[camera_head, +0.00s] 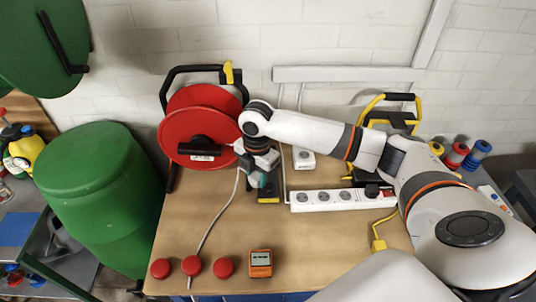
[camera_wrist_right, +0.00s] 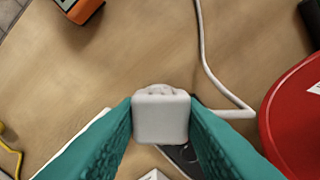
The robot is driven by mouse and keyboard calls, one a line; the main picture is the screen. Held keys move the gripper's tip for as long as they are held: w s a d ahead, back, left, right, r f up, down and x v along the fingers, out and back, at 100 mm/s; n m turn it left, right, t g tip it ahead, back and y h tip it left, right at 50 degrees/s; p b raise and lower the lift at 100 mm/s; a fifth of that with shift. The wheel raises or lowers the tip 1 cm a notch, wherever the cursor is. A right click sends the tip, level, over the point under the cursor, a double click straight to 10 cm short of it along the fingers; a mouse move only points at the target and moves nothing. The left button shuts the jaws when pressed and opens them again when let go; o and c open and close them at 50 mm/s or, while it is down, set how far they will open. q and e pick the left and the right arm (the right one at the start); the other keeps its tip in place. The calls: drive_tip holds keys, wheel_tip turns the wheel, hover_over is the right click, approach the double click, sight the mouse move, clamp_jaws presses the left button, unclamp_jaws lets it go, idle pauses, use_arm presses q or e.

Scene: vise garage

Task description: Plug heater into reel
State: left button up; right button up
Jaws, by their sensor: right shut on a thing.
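The red cable reel (camera_head: 180,132) stands at the back left of the wooden table, its black hub facing forward. My right gripper (camera_head: 262,179) is just right of and in front of the reel, pointing down. In the right wrist view its teal fingers (camera_wrist_right: 162,112) are shut on a white plug (camera_wrist_right: 161,120), held above the table. A white cable (camera_head: 215,213) runs from near the gripper to the table's front edge; it also shows in the wrist view (camera_wrist_right: 205,55). The reel's red rim (camera_wrist_right: 295,115) is at the right there. I cannot make out the heater or the reel's sockets.
A white power strip (camera_head: 337,199) lies right of the gripper, with a white socket box (camera_head: 303,158) behind. A yellow plug (camera_head: 378,245), an orange meter (camera_head: 260,263) and red buttons (camera_head: 193,266) lie toward the front. A green barrel (camera_head: 105,200) stands left.

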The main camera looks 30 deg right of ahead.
sight(268, 185)
use_arm(q)
wheel_tip(268, 185, up, 4)
drive_tip(key=p, duration=0.2)
drive_tip(key=shift+f+p, duration=0.25)
drive_tip(key=shift+p, duration=0.05)
use_arm(e)
drive_tip(key=d+n, duration=0.1)
drive_tip(key=n, duration=0.1)
drive_tip(key=w+d+n, duration=0.1)
drive_tip(key=d+n, duration=0.1)
drive_tip(key=n, duration=0.1)
drive_tip(key=w+d+n, duration=0.1)
drive_tip(key=d+n, duration=0.1)
drive_tip(key=n, duration=0.1)
drive_tip(key=shift+f, duration=0.3)
use_arm(q)
drive_tip(key=shift+f, duration=0.15)
use_arm(e)
drive_tip(key=shift+f, duration=0.15)
wheel_tip(268, 185, down, 6)
drive_tip(key=b, duration=0.5)
drive_tip(key=shift+r+b, duration=0.2)
drive_tip(key=shift+b, duration=0.2)
use_arm(q)
wheel_tip(268, 185, down, 6)
drive_tip(key=shift+r, duration=0.25)
drive_tip(key=shift+r+p, duration=1.1)
use_arm(e)
drive_tip(key=shift+w+r, duration=0.1)
